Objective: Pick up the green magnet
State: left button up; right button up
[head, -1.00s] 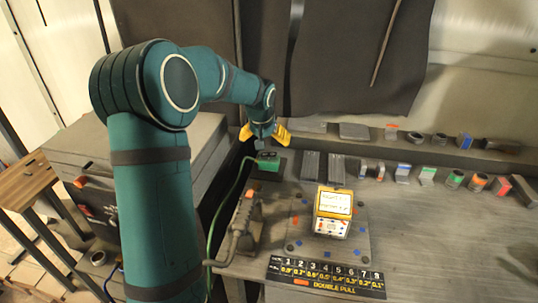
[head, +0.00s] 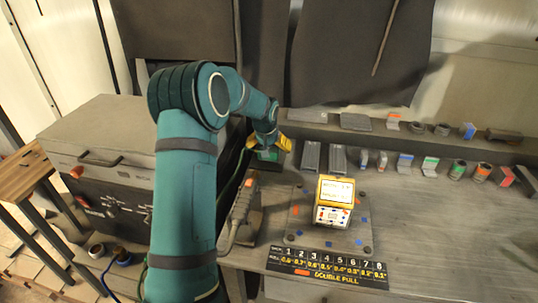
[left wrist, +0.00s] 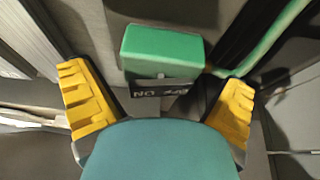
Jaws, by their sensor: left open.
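The green magnet (left wrist: 163,50) is a green block beside a dark plate with white lettering (left wrist: 160,87), partly cut off from view. In the head view the magnet (head: 268,155) sits at the back left of the bench, mostly hidden by my left gripper (head: 267,145). My left gripper is open, its yellow fingers spread to either side of the magnet in the left wrist view (left wrist: 157,80). I see no contact between the fingers and the block. My right gripper is not in view.
A green cable (left wrist: 265,38) runs from near the magnet. Two grey channel blocks (head: 324,158) stand right of it. A yellow-topped box (head: 335,190) sits on a plate in front. A grey tool (head: 240,213) lies at the left. Several small parts line the shelf and bench.

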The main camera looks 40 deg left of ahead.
pick_arm(q)
jog(key=shift+x, duration=0.95)
jog(key=c, duration=1.2)
jog(key=shift+r, duration=0.1)
jog(key=shift+c, duration=0.2)
jog(key=shift+r, duration=0.1)
